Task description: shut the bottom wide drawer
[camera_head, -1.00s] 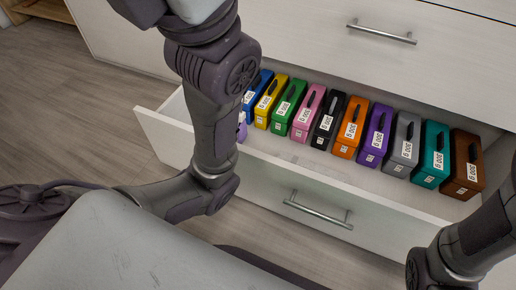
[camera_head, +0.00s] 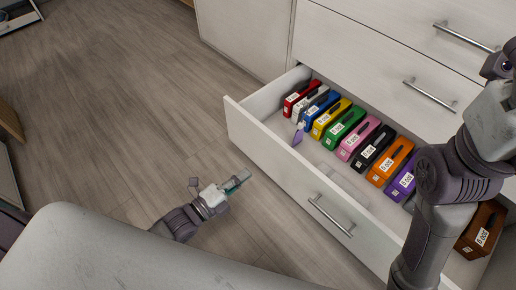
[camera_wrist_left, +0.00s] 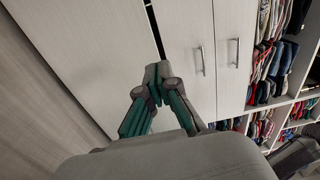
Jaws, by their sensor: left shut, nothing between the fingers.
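The bottom wide drawer (camera_head: 275,165) is pulled open in the head view, its white front standing out from the cabinet. A bar handle (camera_head: 330,215) is on that front. My left gripper (camera_head: 242,178) is shut and empty, low over the floor in front of the drawer and apart from its front panel. In the left wrist view the shut fingers (camera_wrist_left: 157,85) point toward white cabinet panels. My right arm crosses the right part of the head view and hides the drawer's right end; its gripper is not in view.
A row of labelled coloured cases (camera_head: 345,128) stands inside the drawer, with a small purple item (camera_head: 297,136) before them. A closed drawer with a handle (camera_head: 430,95) is above. Wooden floor (camera_head: 120,100) is clear at left. Clothes-filled shelves (camera_wrist_left: 285,75) show in the left wrist view.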

